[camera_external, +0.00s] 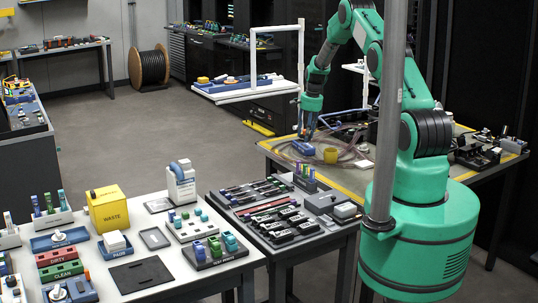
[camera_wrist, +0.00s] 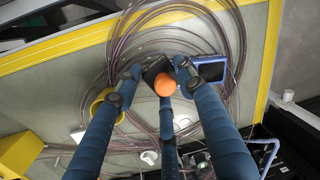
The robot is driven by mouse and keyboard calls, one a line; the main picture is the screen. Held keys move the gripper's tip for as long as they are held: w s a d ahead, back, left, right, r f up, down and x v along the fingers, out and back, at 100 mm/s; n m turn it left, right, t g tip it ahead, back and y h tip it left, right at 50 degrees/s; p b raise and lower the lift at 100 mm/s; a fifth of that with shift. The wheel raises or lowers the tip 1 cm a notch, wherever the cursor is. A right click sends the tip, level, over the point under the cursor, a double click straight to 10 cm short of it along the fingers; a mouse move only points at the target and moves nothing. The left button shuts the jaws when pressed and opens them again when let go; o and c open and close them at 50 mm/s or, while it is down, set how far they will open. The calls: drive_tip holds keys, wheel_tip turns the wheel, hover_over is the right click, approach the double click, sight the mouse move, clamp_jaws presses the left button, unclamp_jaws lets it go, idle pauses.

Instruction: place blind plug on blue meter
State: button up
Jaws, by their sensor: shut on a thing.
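My gripper (camera_wrist: 160,85) has its dark blue fingers closed around a small piece with a round orange end (camera_wrist: 166,85), which I take to be the blind plug. A dark, flat part shows just beyond the orange end; I cannot tell whether it belongs to it. The blue meter (camera_wrist: 209,68), with a dark screen, lies to the right of the fingertips in the wrist view, partly covered by a finger. In the external view my gripper (camera_external: 309,130) is low over the back table, close above the blue meter (camera_external: 303,147). The plug cannot be made out there.
Coiled clear tubing (camera_wrist: 140,35) lies around the meter on the yellow-edged table. A yellow cup (camera_external: 330,155) stands close to the meter. A blue tube frame (camera_wrist: 268,150) and dark equipment lie at lower right in the wrist view.

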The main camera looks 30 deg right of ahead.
sight(303, 138)
drive_tip(key=shift+w+d+f, duration=0.1)
drive_tip(key=shift+w+d, duration=0.1)
drive_tip(key=shift+w, duration=0.45)
drive_tip(key=shift+w+d+f, duration=0.1)
drive_tip(key=shift+w+d, duration=0.05)
drive_tip(key=shift+w, duration=0.5)
drive_tip(key=shift+w+d, duration=0.1)
drive_tip(key=shift+w, duration=0.1)
drive_tip(key=shift+w+f, duration=0.1)
drive_tip(key=shift+f, duration=1.6)
drive_tip(key=shift+f, duration=0.2)
drive_tip(key=o, duration=1.2)
drive_tip(key=shift+r, duration=0.15)
drive_tip(key=r, duration=0.4)
drive_tip(key=s+r, duration=0.1)
drive_tip(key=r, duration=0.7)
drive_tip(key=shift+s+d, duration=0.25)
drive_tip(key=shift+d, duration=0.15)
